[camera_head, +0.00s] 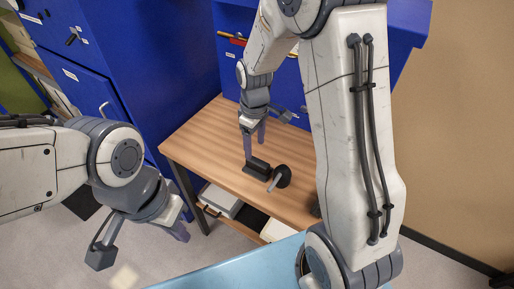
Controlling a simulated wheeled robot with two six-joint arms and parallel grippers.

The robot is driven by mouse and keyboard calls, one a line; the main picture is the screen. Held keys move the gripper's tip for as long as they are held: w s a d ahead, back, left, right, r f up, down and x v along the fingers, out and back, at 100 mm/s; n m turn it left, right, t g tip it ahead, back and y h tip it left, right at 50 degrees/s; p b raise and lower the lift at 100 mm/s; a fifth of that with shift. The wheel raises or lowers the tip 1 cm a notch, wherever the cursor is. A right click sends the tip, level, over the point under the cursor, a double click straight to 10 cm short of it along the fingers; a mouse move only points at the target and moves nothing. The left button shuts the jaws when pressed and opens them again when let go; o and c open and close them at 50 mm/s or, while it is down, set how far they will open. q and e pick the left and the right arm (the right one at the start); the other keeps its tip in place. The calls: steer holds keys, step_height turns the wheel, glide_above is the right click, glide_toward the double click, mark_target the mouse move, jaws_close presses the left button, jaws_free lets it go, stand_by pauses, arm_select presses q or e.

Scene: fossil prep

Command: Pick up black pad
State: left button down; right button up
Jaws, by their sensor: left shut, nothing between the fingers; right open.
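A small black block-shaped pad (258,170) lies on the wooden table (217,137). My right gripper (255,148) points down over it and is open. One fingertip reaches down at the pad's left end; I cannot tell whether it touches. The other finger is behind and to the right, higher in the picture. My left gripper (181,232) is shut and empty, low and left of the table, well away from the pad.
A black round piece with a grey handle (281,177) is close beside the pad on the right. A dark bristly thing (315,206) is partly hidden by my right arm. Blue cabinets (165,60) stand behind. A light blue surface (235,270) is in front.

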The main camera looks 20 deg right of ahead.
mark_target(258, 161)
steer(key=shift+w+d+p, duration=0.3)
steer(key=shift+w+d, duration=0.1)
steer(key=shift+d, duration=0.35)
step_height(258, 161, down, 4)
steer(key=f+p, duration=0.1)
steer(key=f, duration=0.1)
steer(key=f+p, duration=0.1)
steer(key=f, duration=0.2)
steer(key=shift+s+a+f, duration=0.1)
steer(key=shift+a+f, duration=0.05)
steer(key=shift+a, duration=0.05)
steer(key=shift+f, duration=0.45)
arm_select(q)
step_height(258, 161, up, 4)
steer(key=shift+f, duration=0.1)
arm_select(e)
jaws_close()
